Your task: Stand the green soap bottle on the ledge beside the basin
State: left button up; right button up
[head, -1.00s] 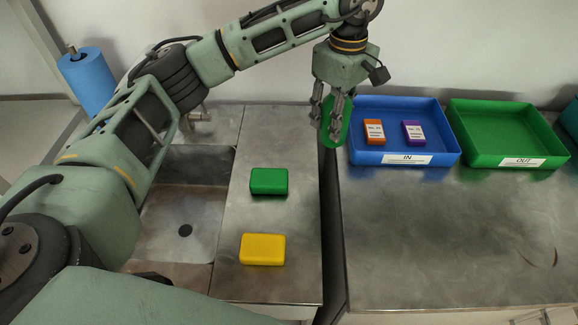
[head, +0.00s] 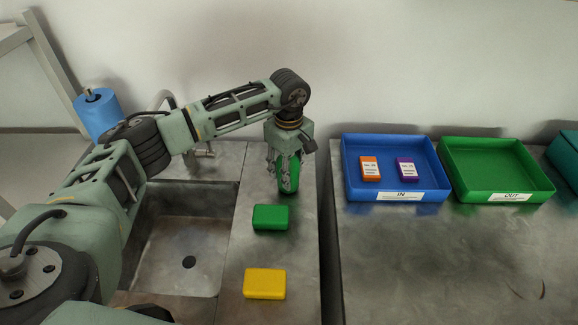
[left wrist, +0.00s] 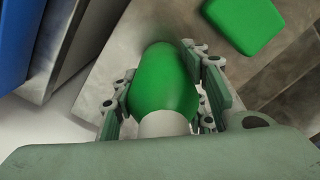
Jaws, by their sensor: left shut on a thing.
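The green soap bottle (head: 289,174) is upright in my left gripper (head: 284,168), over the back part of the metal ledge (head: 245,210) to the right of the basin (head: 190,245). The bottle's bottom is at or just above the ledge; I cannot tell if it touches. In the left wrist view the bottle (left wrist: 164,85) is between the two fingers of my left gripper (left wrist: 165,92), its pale neck toward the camera. My left gripper is shut on the bottle. My right gripper is not in view.
A green block (head: 271,217) lies on the ledge just in front of the bottle, with a yellow block (head: 265,284) nearer. A gap separates the ledge from the right counter (head: 450,260), which bears a blue IN tray (head: 350,192) and a green OUT tray (head: 545,190). A faucet (head: 199,152) stands behind the basin.

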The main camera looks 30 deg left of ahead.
pick_arm(q)
jog(key=shift+f, duration=0.25)
jog(key=shift+f, duration=0.15)
jog(key=o, duration=1.4)
